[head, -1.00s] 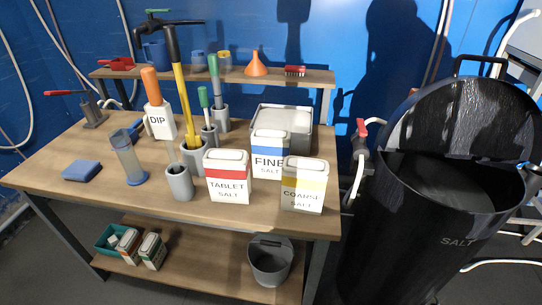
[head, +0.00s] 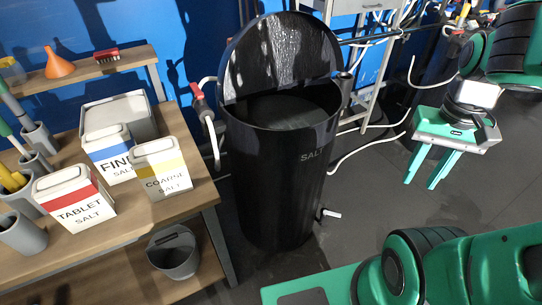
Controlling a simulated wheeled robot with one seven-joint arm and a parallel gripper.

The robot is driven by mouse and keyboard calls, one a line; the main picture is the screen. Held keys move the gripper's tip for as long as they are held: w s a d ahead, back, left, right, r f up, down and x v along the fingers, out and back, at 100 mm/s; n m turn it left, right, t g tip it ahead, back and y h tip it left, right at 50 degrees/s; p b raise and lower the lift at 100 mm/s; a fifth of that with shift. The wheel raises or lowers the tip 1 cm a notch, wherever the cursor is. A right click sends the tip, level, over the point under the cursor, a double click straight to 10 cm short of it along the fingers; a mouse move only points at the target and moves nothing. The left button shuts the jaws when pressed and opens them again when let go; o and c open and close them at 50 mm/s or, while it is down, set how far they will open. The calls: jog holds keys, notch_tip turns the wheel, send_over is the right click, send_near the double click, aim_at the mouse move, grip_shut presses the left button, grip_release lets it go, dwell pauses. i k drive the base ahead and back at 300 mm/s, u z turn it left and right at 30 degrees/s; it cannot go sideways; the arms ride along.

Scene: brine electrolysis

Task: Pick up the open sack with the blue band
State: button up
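The white sack with the blue band, lettered FINE SALT (head: 110,157), stands upright on the wooden table (head: 130,222) at the left. The red-banded TABLET SALT sack (head: 75,205) stands in front of it to the left. The yellow-banded COARSE SALT sack (head: 162,172) stands close at its right and hides part of its side. My gripper (head: 420,186) is at the right, in front of the far floor, with its two green fingers apart and nothing between them. It is well away from the sacks, beyond the black salt bin in the picture.
The black SALT bin (head: 275,185), lid raised, stands right of the table. A grey tub (head: 140,112) sits behind the sacks. Grey cups (head: 20,236) holding tools stand left. A bucket (head: 174,252) is on the lower shelf. A red-handled valve (head: 197,92) is beside the bin.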

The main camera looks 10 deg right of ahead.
aim_at(108, 147)
jog(key=z, duration=2.05)
jog(key=k, duration=1.3)
jog(key=u, duration=2)
